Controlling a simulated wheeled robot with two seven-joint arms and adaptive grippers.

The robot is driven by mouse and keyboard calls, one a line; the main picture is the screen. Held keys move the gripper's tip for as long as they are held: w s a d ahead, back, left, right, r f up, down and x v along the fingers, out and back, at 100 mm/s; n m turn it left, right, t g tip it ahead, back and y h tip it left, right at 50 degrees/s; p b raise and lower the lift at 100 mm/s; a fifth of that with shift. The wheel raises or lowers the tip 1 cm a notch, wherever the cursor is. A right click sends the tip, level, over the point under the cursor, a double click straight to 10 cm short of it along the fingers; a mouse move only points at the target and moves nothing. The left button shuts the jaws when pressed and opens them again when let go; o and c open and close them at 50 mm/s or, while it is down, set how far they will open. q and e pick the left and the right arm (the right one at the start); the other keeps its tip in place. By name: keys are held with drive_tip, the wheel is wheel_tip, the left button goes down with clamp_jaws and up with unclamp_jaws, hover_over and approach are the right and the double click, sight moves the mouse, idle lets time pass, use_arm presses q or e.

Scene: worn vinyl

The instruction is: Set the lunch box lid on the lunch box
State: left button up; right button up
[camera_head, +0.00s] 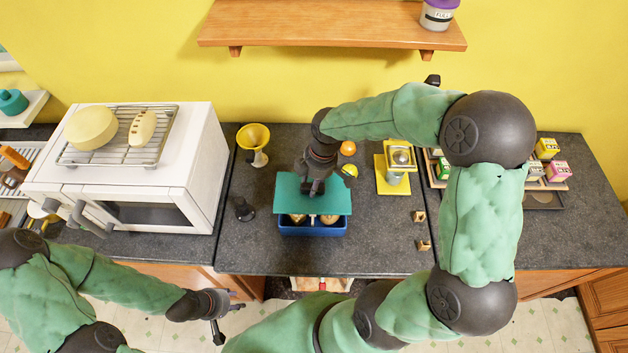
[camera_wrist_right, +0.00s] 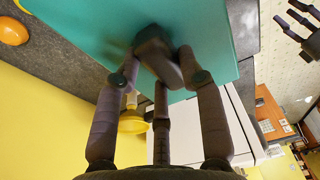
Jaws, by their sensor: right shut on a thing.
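The lunch box lid (camera_head: 335,201) is a flat teal panel with a dark handle. My right gripper (camera_head: 314,187) is shut on the handle from above; the right wrist view shows the fingers (camera_wrist_right: 162,68) closed around it and the teal lid (camera_wrist_right: 90,25). The blue lunch box (camera_head: 312,230) stands on the counter. The lid hangs over its back part, apparently raised. Tan food and a divider show at the box's front; its rear is hidden under the lid. My left gripper (camera_head: 222,307) is empty, fingers spread, in front of the counter.
A yellow funnel (camera_head: 254,137) and a small black object (camera_head: 244,209) stand left of the box, beside a white oven (camera_head: 150,165). An orange (camera_head: 348,148) and a yellow-green ball (camera_head: 350,169) lie behind. A yellow stand (camera_head: 393,180) and small wooden blocks (camera_head: 419,216) are right.

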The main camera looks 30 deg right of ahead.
drive_tip(key=shift+f, duration=0.15)
drive_tip(key=shift+f+b, duration=2.55)
drive_tip(key=shift+f, duration=0.9)
drive_tip(key=shift+f+b, duration=0.35)
drive_tip(key=shift+f, duration=0.1)
drive_tip(key=shift+f+b, duration=0.4)
drive_tip(key=shift+f, duration=0.25)
drive_tip(key=o, duration=2)
drive_tip(key=shift+c, duration=0.2)
drive_tip(key=shift+r, duration=0.1)
drive_tip(key=shift+s+d+r+p, duration=0.1)
drive_tip(key=shift+d+r+p, duration=0.05)
drive_tip(key=shift+r+p, duration=0.9)
drive_tip(key=shift+s+d+r+p, duration=0.15)
drive_tip(key=shift+r+p, duration=0.65)
drive_tip(key=shift+r, duration=0.4)
drive_tip(key=shift+s+d+r+p, duration=0.1)
drive_tip(key=shift+d+r+p, duration=0.05)
drive_tip(key=shift+r+p, duration=0.9)
